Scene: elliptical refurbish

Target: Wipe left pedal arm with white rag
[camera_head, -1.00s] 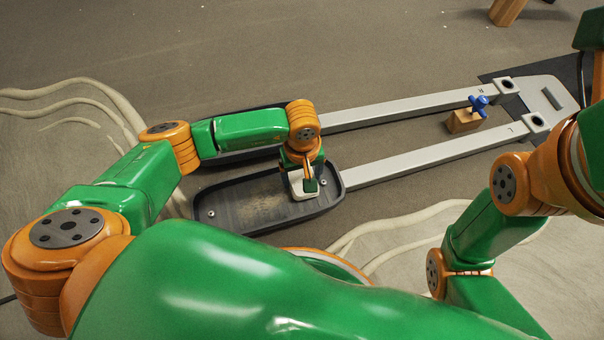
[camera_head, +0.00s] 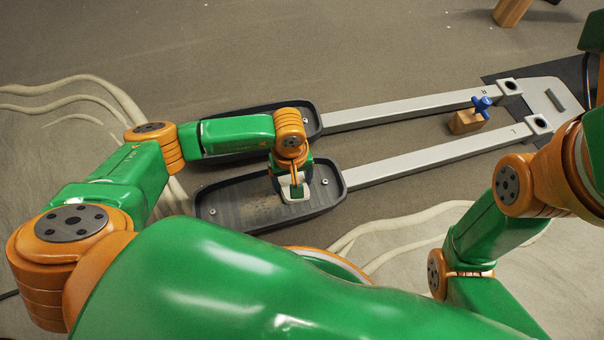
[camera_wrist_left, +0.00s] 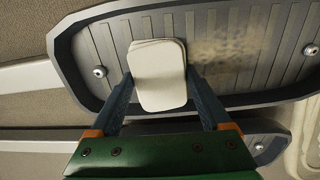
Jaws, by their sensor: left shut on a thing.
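My left gripper (camera_head: 297,193) is over the right part of the near black pedal tray (camera_head: 225,208). In the left wrist view it (camera_wrist_left: 160,85) is shut on a folded white rag (camera_wrist_left: 157,62), held over the ribbed tray floor (camera_wrist_left: 110,45). I cannot tell how firmly the rag touches the floor. A brownish dirt smudge (camera_wrist_left: 218,38) lies on the ribs beside the rag. The near grey pedal arm (camera_head: 430,157) runs from this tray to the right. My right gripper is out of the picture.
The far pedal tray (camera_head: 312,118) and its grey arm (camera_head: 400,108) lie behind, partly hidden by my left arm. A wooden block (camera_head: 466,122) with a blue knob (camera_head: 482,104) stands between the pedal arms. Pale cable-like strands (camera_head: 85,85) lie at the left.

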